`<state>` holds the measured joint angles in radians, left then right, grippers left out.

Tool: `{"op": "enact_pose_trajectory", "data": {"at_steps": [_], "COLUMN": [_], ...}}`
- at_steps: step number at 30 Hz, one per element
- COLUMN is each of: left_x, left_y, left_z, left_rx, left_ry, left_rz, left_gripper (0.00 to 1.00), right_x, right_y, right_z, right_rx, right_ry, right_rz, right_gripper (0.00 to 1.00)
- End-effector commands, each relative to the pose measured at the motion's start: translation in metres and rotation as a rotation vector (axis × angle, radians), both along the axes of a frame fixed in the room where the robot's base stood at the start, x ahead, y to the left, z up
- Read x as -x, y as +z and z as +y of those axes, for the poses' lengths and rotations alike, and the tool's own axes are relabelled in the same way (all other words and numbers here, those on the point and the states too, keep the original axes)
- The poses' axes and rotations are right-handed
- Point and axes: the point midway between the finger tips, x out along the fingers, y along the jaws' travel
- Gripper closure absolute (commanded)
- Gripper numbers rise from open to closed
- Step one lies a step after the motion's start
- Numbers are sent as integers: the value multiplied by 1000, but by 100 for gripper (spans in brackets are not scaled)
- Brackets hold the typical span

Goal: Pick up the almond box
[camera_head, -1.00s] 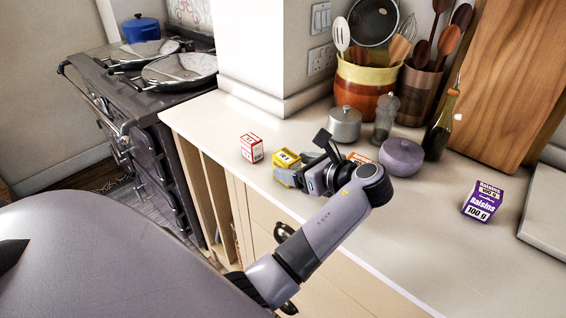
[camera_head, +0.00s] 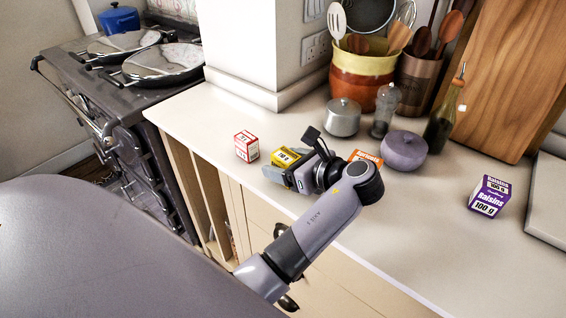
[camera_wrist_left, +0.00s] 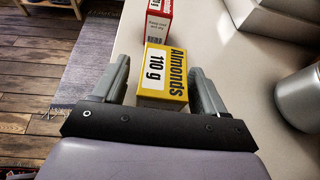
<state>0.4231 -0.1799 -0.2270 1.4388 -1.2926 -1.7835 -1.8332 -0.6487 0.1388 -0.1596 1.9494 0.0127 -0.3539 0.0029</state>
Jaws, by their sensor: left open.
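The almond box (camera_head: 285,157) is small and yellow and stands on the counter. In the left wrist view the almond box (camera_wrist_left: 164,75) reads "Almonds 110 g" and lies between the two fingers of my left gripper (camera_wrist_left: 162,82). The fingers are open, one on each side of the box; I cannot tell whether either touches it. In the head view my left gripper (camera_head: 291,168) is low at the counter and partly hides the box. My right gripper does not show.
A red and white box (camera_head: 246,146) stands just beyond the almond box. An orange box (camera_head: 366,157) is partly hidden behind my left arm.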

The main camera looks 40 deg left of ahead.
Motion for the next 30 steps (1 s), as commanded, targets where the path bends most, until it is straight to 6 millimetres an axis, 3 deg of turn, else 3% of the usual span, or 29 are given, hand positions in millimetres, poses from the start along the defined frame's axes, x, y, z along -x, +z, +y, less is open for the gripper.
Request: {"op": "enact_pose_trajectory", "data": {"at_steps": [8, 12, 13, 14, 24, 30], "left_x": [0, 0, 0, 0, 0, -1], "left_y": [0, 0, 0, 0, 3, 23], "left_z": [0, 0, 0, 0, 0, 0], "left_rx": [0, 0, 0, 0, 0, 0], "left_ry": [0, 0, 0, 0, 1, 0], "left_rz": [0, 0, 0, 0, -2, -7], "left_gripper": [28, 73, 83, 87, 87, 87], "right_x": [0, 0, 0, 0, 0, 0], "right_y": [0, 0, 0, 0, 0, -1], "right_z": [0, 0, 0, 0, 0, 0], "right_rx": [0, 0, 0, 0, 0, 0], "right_ry": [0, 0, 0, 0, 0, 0], "right_rz": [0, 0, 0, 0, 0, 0], "right_gripper": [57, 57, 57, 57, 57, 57]}}
